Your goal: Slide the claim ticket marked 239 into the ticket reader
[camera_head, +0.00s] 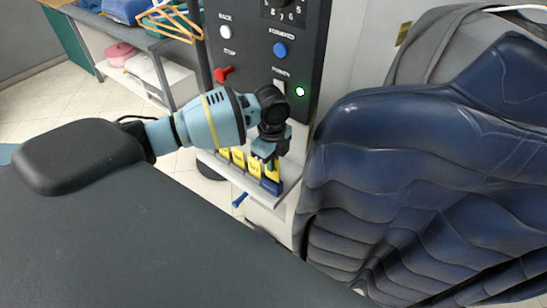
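Several yellow claim tickets (238,157) stand in a row in small blue holders on a light grey shelf (287,187) at the foot of the dark control panel. Their numbers are too small to read, so I cannot tell which is 239. My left gripper (268,162) points down at the right end of the row, at the rightmost yellow ticket (272,174) in its blue holder. The fingers overlap this ticket in the picture; I cannot tell whether they grip it. I cannot identify the ticket reader. My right gripper is out of view.
The dark panel (268,62) carries a dial, white and blue buttons, a red switch (223,74) and a lit green lamp (300,91). A dark blue puffer jacket (420,160) hangs close on the right. A dark grey surface (150,250) fills the lower left. Orange hangers (172,22) are behind.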

